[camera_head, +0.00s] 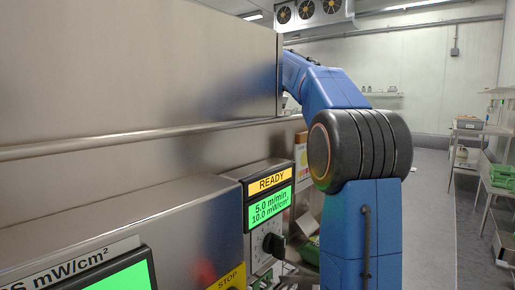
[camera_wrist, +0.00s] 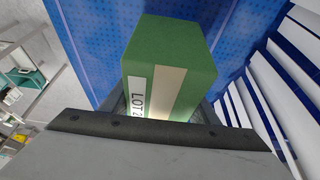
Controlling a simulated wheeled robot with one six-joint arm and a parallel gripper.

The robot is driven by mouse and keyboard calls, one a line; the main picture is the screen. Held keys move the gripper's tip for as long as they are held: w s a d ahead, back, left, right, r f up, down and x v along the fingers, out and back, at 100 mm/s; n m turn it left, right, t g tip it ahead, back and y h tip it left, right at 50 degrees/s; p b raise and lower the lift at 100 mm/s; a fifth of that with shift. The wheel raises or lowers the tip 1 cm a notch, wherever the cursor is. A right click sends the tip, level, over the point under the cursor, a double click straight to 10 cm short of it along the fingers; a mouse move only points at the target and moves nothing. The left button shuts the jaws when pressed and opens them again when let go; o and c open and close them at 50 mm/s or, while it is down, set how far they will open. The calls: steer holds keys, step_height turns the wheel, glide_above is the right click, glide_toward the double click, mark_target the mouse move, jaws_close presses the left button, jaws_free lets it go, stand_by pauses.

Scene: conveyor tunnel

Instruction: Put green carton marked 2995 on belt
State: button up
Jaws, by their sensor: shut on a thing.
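A green carton (camera_wrist: 168,58) with a tan stripe shows in the middle of the wrist view. Its white label reads "LOT 2", and the rest of the number is hidden behind my gripper's body. My gripper (camera_wrist: 165,108) is shut on the carton, with a dark finger on either side of it. The blue perforated belt (camera_wrist: 88,35) lies behind the carton. I cannot tell whether the carton touches the belt. In the head view, the gripper and carton are hidden behind the steel housing.
A steel tunnel housing (camera_head: 130,65) fills the left of the head view. Its control panel (camera_head: 269,208) reads "READY" and "5.0 m/min". White slats (camera_wrist: 272,105) stand along the belt's right side in the wrist view. Shelves with green crates (camera_head: 498,178) stand at right across open floor.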

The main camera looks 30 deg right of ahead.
steer(key=shift+f, duration=2.5)
steer(key=shift+f, duration=0.15)
steer(key=o, duration=1.5)
steer(key=v, duration=1.2)
